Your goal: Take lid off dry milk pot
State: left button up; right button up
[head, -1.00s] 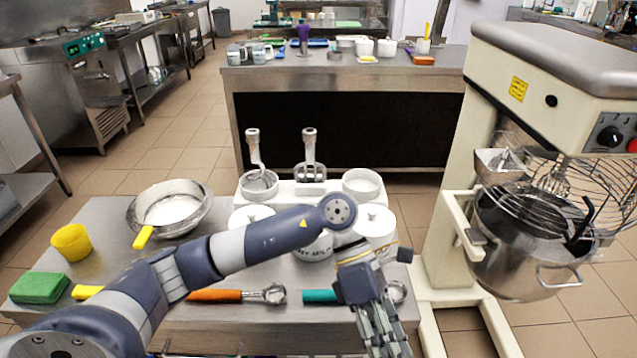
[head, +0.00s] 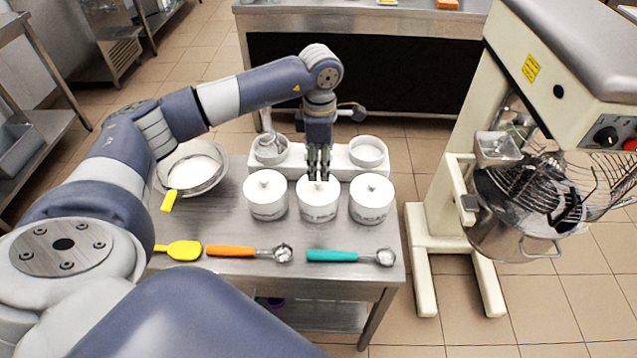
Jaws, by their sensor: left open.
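Three white lidded pots stand in a row on the steel table: a left pot (head: 267,205), a middle pot (head: 318,208) and a right pot (head: 371,209). Each has a small knob on its white lid, and the middle lid (head: 306,189) is on its pot. The dark labels on the fronts are too blurred to read, so I cannot tell for sure which is the dry milk pot. My left gripper (head: 319,176) points down at the middle lid's knob, open, its fingers partly hiding the knob. I cannot tell if they touch it. My right gripper is out of view.
Behind the pots is a white holder (head: 341,160) with cups. A steel bowl (head: 191,172) stands left. In front lie a yellow spatula (head: 184,251), an orange-handled scoop (head: 232,251) and a teal-handled scoop (head: 335,256). A large mixer (head: 470,120) stands right of the table.

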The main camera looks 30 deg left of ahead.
aim_at(318, 181)
pick_arm(q)
jog(key=f, duration=0.1)
jog(key=f+p, duration=0.1)
jog(key=f, duration=0.1)
jog(key=f+p, duration=0.1)
jog(key=f, duration=0.1)
jog(key=shift+a+f, duration=0.25)
jog(key=shift+w+f, duration=0.1)
jog(key=shift+f, duration=0.1)
jog(key=c, duration=0.9)
